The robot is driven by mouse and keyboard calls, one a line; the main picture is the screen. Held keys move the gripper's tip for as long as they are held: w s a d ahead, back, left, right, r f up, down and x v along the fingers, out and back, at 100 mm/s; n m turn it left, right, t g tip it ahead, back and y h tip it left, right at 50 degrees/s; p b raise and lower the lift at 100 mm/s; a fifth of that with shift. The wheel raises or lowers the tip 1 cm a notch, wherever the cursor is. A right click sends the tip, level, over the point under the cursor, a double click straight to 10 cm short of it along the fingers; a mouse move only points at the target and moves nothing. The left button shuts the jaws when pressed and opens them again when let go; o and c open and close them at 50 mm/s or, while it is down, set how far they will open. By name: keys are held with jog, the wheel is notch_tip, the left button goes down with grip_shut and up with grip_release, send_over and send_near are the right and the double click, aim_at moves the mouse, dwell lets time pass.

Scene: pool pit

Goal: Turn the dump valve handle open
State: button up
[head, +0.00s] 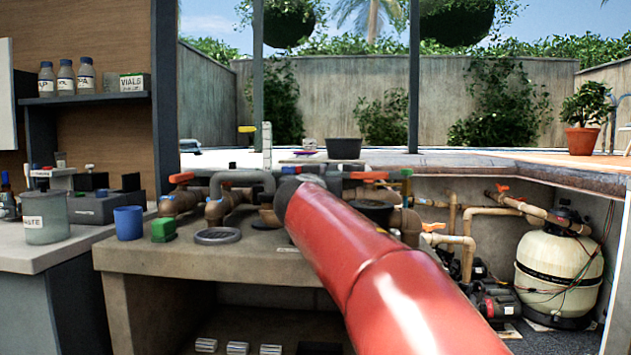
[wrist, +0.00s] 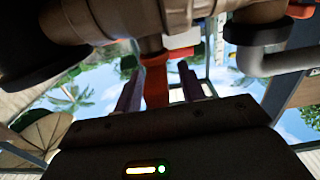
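In the wrist view, an orange-red valve handle (wrist: 156,86) hangs from a brown pipe fitting (wrist: 150,20) and lies between the two fingers of my gripper (wrist: 163,88). The fingers stand apart, one on each side of it. The handle is close to the left finger, and a gap shows on the right; I cannot tell whether it touches. In the head view my red arm hides the gripper and this handle. Other red handles show there, one at left (head: 182,177) and one at right (head: 365,175). No label shows which is the dump valve.
Brown and grey pipes (head: 240,178) crowd the concrete bench (head: 200,262). A grey ring (head: 218,236), green block (head: 163,230) and blue cup (head: 128,222) sit at its left front. A dark pot (head: 344,148) stands behind. A filter tank (head: 558,265) stands at right.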

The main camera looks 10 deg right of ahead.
grip_shut()
